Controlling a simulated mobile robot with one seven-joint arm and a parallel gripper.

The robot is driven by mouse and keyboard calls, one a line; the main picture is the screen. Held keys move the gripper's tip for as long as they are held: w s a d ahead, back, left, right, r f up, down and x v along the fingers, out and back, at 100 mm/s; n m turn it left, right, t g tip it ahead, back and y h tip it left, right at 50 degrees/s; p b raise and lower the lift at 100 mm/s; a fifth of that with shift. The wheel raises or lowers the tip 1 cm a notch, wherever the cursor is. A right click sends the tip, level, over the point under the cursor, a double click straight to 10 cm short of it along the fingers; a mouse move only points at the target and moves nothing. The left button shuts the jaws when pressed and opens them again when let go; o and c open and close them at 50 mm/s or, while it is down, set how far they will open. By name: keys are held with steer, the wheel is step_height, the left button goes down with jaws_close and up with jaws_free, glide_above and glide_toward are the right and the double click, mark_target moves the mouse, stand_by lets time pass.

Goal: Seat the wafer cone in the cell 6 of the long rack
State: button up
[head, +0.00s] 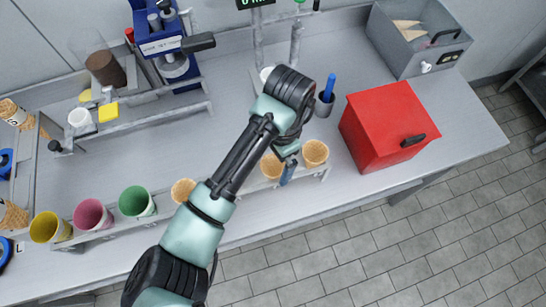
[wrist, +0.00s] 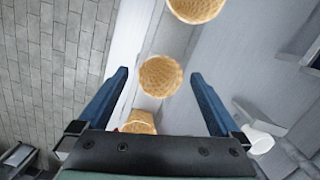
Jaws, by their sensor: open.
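The long rack (head: 112,233) runs along the front edge of the bench. Several cups and tan wafer cones stand in it. In the head view, wafer cones show at its middle (head: 182,189), beside my gripper (head: 271,166) and at its right end (head: 315,153). My arm hides part of the rack. My gripper (head: 287,171) is low over the right part of the rack. In the wrist view its blue fingers are spread, with one cone (wrist: 160,76) showing between the tips. Another cone (wrist: 197,8) is cut off at the top; a third (wrist: 138,122) is partly hidden by the palm.
Yellow (head: 46,227), pink (head: 92,215) and green (head: 137,202) cups fill the rack's left part. A red box (head: 385,125) and a dark holder with a blue tool (head: 325,97) stand at right. A white cup (head: 266,75) stands behind the arm. The bench middle is mostly clear.

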step_height(320, 180, up, 13)
steer(key=d+p, duration=0.1)
steer(key=p, duration=0.1)
steer(key=shift+w+d, duration=0.15)
steer(key=shift+w, duration=0.25)
steer(key=shift+f, duration=0.1)
stand_by(0.5)
steer(key=w+d+r+t+h, duration=0.5)
steer(key=w+d+r+t, duration=0.25)
steer(key=d+r, duration=0.5)
steer(key=w+d+r+n+t+h, duration=0.1)
steer(key=w+d+r+t+h, duration=0.1)
steer(key=r, duration=0.4)
steer(key=w+d+r+t+h, duration=0.1)
steer(key=d+r+t, duration=0.1)
steer(key=r, duration=0.3)
step_height(320, 180, up, 13)
steer(key=a+n+t+h, duration=0.2)
steer(key=t, duration=0.4)
steer(key=s+a+r+n+t+y, duration=0.8)
steer(key=s+a+r+t, duration=0.2)
steer(key=s+a+r, duration=0.3)
step_height(320, 180, up, 2)
steer(key=a, duration=0.2)
steer(key=shift+a+r+y, duration=0.2)
steer(key=shift+a+y, duration=0.15)
steer(key=shift+y, duration=0.05)
steer(key=shift+t, duration=0.25)
